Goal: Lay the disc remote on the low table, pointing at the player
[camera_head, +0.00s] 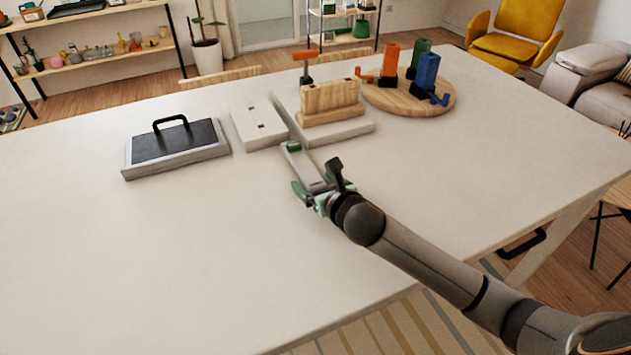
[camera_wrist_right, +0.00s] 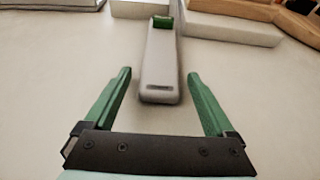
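The remote (camera_head: 303,164) is a slim pale grey bar with a green far end. It lies on the pale table (camera_head: 200,255), its green end towards the white blocks. In the right wrist view the remote (camera_wrist_right: 160,65) points away from me, its near end between the fingertips. My right gripper (camera_head: 312,187) is open and empty at that near end, a green finger on each side; I see no contact. No thing is plainly the player; a grey box with a black top and handle (camera_head: 176,145) stands at the left. My left gripper is out of view.
Behind the remote stand a flat white block (camera_head: 258,128) and a white base (camera_head: 350,130) with a wooden block (camera_head: 331,98). A round wooden board (camera_head: 440,104) holds orange, green and blue pieces. The table's front and left are clear.

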